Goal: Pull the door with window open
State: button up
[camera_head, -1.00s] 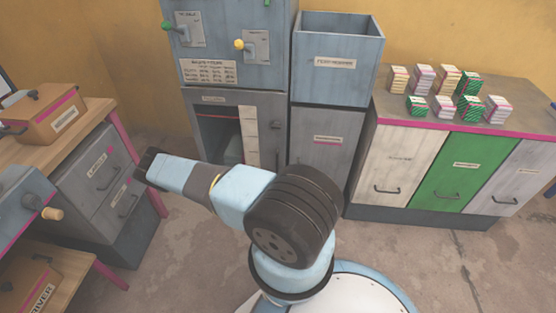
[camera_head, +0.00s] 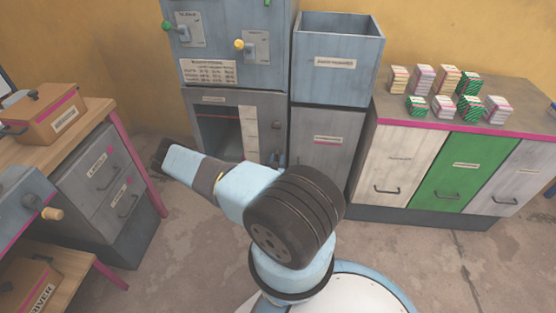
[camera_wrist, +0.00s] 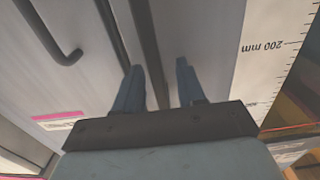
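The door with the window (camera_head: 254,136) is the lower front of the grey cabinet in the head view. It has a dark window and a white ruler strip, and it looks closed. A small dark fitting (camera_head: 276,125) sits by its right edge. My gripper's fingertips (camera_head: 278,159) show just past my arm, low near that edge. In the wrist view my gripper (camera_wrist: 157,80) is open, its two blue fingers apart. A dark upright bar (camera_wrist: 143,40) runs behind the gap between them; I cannot tell if they touch it. The ruler (camera_wrist: 275,45) is to the right, upside down.
A grey cabinet with a pink label (camera_head: 325,150) stands right of the door; a curved handle (camera_wrist: 65,55) shows left in the wrist view. A desk with drawers (camera_head: 100,165) is at left, a counter with stacked packs (camera_head: 445,105) at right. Open floor lies between.

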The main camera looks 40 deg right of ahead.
grip_shut()
dwell(0.4)
